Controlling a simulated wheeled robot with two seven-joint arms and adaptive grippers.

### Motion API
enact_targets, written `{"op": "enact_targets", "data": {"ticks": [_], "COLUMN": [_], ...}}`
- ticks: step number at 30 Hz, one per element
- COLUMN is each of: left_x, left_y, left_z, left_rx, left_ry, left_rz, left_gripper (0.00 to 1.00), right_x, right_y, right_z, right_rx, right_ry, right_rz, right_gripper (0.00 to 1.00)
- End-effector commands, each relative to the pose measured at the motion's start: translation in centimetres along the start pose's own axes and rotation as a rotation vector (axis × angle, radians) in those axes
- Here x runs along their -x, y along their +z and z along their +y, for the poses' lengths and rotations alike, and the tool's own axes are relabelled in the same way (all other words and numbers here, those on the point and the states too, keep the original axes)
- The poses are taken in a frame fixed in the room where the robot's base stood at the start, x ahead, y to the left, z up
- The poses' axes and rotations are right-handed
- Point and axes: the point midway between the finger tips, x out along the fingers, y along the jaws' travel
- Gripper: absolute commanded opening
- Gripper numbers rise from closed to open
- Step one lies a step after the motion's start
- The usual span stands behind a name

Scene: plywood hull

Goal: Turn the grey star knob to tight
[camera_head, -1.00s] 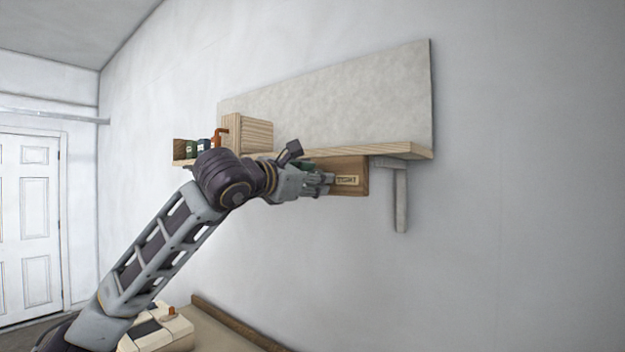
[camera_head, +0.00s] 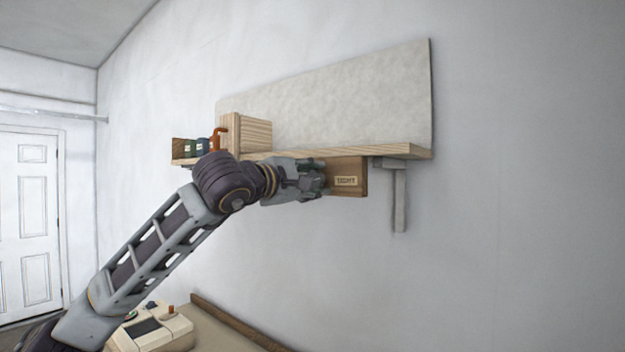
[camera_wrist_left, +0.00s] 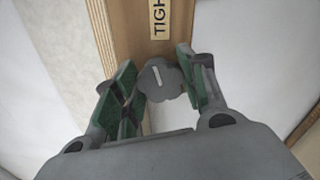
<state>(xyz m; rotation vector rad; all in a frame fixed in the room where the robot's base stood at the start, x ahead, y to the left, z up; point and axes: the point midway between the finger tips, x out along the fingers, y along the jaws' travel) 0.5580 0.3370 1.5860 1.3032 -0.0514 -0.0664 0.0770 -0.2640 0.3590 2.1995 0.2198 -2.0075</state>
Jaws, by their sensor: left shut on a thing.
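The grey star knob (camera_wrist_left: 158,80) shows in the left wrist view, on the face of a brown wooden block (camera_head: 349,188) under the shelf. A pale line marks the knob's face, slanting slightly from the block's length. A label reading TIGHT (camera_head: 346,181) is on the block; in the wrist view the label (camera_wrist_left: 158,18) is partly cut off at the top. My left gripper (camera_head: 318,178) is at the block, its green-padded fingers (camera_wrist_left: 155,88) on both sides of the knob, shut on it. In the head view the gripper hides the knob. My right gripper is not in view.
A wooden shelf (camera_head: 400,152) runs just above the block, with a grey bracket (camera_head: 400,200) to the right. A wooden box (camera_head: 252,134) and small jars (camera_head: 202,146) stand on its left part. A beige device (camera_head: 155,332) sits low at left. The right wall is bare.

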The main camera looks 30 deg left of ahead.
Motion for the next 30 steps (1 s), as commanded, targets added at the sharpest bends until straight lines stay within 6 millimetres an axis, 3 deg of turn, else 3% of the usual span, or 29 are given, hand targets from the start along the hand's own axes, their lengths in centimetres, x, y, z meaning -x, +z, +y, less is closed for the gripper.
{"op": "enact_targets", "data": {"ticks": [12, 29, 30], "left_x": [-0.01, -0.03, -0.03], "left_y": [0.01, -0.02, -0.02], "left_z": [-0.13, -0.22, -0.22], "left_rx": [-0.240, -0.283, -0.283], "left_ry": [-0.001, -0.002, -0.002], "left_rz": [-0.001, 0.000, 0.000], "left_gripper": [0.18, 0.18, 0.43], "right_x": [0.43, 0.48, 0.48], "right_y": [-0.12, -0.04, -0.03], "right_z": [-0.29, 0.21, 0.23], "right_rx": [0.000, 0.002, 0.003], "right_ry": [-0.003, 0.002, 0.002], "right_rz": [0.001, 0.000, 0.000], "right_gripper": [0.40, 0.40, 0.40]}}
